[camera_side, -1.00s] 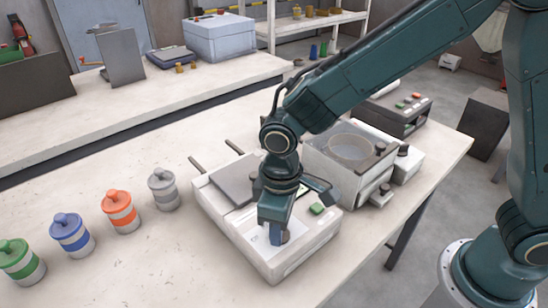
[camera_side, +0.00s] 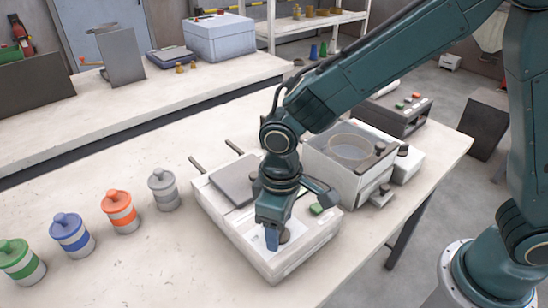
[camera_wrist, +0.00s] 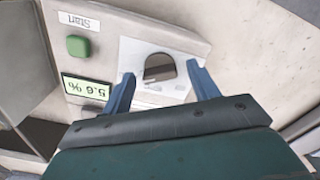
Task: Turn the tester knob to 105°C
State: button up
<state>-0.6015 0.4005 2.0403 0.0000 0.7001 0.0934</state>
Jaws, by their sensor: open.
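The tester (camera_side: 222,232) is a white box on the bench with a grey lid, a green button and a pale dial plate. Its knob (camera_side: 285,236) shows beside my gripper (camera_side: 277,238) in the side view. In the wrist view the knob (camera_wrist: 159,68) is a dark, rounded shape on the white dial plate (camera_wrist: 134,54). My gripper (camera_wrist: 161,70) is open, with one blue finger on each side of the knob and gaps between. I cannot read the dial marks or the knob's setting.
The green Start button (camera_wrist: 78,46) and a lit display (camera_wrist: 86,88) with an upside-down percent reading lie left of the dial. A machine with a round bowl (camera_side: 350,148) stands behind the tester. Several lidded jars, one orange (camera_side: 121,212), stand left on open bench.

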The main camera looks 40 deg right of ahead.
jog(key=shift+r, duration=0.1)
notch_tip(320, 180, up, 14)
dwell(0.7)
jog(key=shift+d, duration=0.1)
jog(key=s+d+r+m+t, duration=0.1)
jog(key=s+d+r, duration=0.15)
jog(key=d, duration=0.45)
jog(key=s+d+r+m+t, duration=0.1)
jog(key=s+d+r+m, duration=0.15)
jog(key=d, duration=0.35)
jog(key=s+d+f+m+t, duration=0.1)
jog(key=s+d+m+t, duration=0.1)
jog(key=s+d, duration=0.7)
jog(key=shift+s+f+t, duration=0.15)
jog(key=shift+s+t, duration=0.2)
jog(key=shift+t, duration=0.45)
jog(key=shift+c, duration=0.4)
